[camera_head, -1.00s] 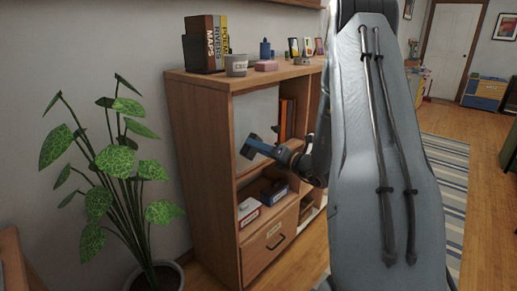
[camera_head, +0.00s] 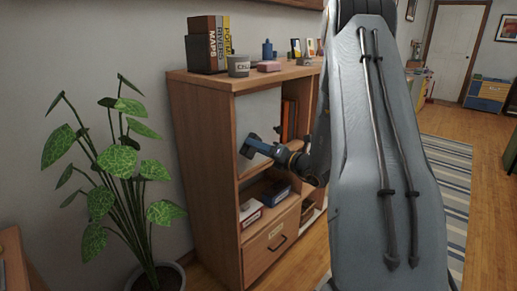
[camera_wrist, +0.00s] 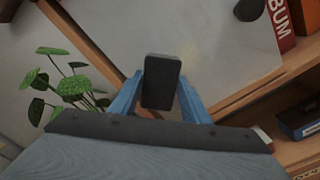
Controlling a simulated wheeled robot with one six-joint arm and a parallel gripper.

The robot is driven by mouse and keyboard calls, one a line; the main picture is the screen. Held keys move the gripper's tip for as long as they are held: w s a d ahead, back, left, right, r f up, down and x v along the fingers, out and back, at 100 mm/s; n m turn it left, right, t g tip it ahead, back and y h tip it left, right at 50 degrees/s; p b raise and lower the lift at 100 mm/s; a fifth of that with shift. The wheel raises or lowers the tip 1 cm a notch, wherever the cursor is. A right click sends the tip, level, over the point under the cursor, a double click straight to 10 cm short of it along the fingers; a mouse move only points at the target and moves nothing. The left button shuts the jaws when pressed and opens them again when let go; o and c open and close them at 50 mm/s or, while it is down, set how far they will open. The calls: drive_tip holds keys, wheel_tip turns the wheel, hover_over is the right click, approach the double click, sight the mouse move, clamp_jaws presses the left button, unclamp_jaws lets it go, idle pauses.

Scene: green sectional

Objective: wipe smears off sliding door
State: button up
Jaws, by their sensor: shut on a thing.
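The sliding door (camera_head: 257,110) is a pale grey panel in the upper left opening of the wooden cabinet. It fills much of the wrist view as a greyish sheet (camera_wrist: 215,45). I cannot make out clear smears on it. My gripper (camera_head: 251,145) has blue fingers and is in front of the door's lower part. In the wrist view the fingers are shut on a dark rectangular block (camera_wrist: 162,82), which stands out in front of the panel. I cannot tell whether the block touches the door. A dark round spot (camera_wrist: 248,9) shows on the panel at the top.
The cabinet (camera_head: 205,170) has books (camera_head: 207,45), a grey mug (camera_head: 238,65) and small items on top. Boxes (camera_head: 250,211) sit on the shelf below the door. A potted plant (camera_head: 120,165) stands to the left. Open floor and a striped rug (camera_head: 450,180) lie to the right.

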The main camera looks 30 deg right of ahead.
drive_tip(key=shift+w, duration=0.25)
drive_tip(key=shift+w+d+b, duration=0.2)
drive_tip(key=shift+w+d, duration=0.25)
drive_tip(key=shift+d, duration=0.8)
drive_tip(key=shift+w+d+b, duration=0.25)
drive_tip(key=shift+w+d, duration=0.2)
drive_tip(key=shift+d, duration=0.75)
drive_tip(key=shift+w+d+b, duration=0.2)
drive_tip(key=shift+w+d, duration=0.25)
drive_tip(key=shift+d, duration=0.8)
drive_tip(key=s+a+p, duration=0.2)
drive_tip(key=s+a, duration=0.1)
drive_tip(key=a, duration=0.4)
drive_tip(key=shift+a, duration=0.25)
